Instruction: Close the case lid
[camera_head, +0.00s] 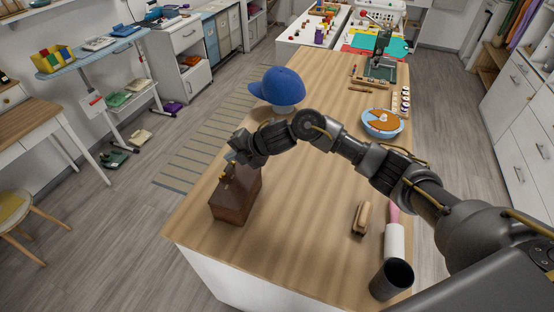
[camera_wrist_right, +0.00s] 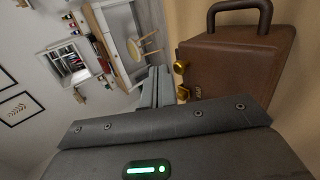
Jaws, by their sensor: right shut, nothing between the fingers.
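The brown case (camera_head: 233,200) stands at the left edge of the wooden table. In the right wrist view the case (camera_wrist_right: 232,66) is on the right, with a dark handle and gold clasps. Its lid is partly hidden by my gripper, and I cannot tell whether it is fully down. My right gripper (camera_head: 233,158) is at the top far end of the case, with its fingers shut and empty. In the wrist view the fingers (camera_wrist_right: 155,90) are beside the clasps; I cannot tell if they touch the case. My left gripper is not in view.
A blue cap (camera_head: 280,84) on a light stand is beyond my right arm. A round blue dish (camera_head: 382,121), a wooden brush (camera_head: 362,217) and a dark cup (camera_head: 391,279) are on the right.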

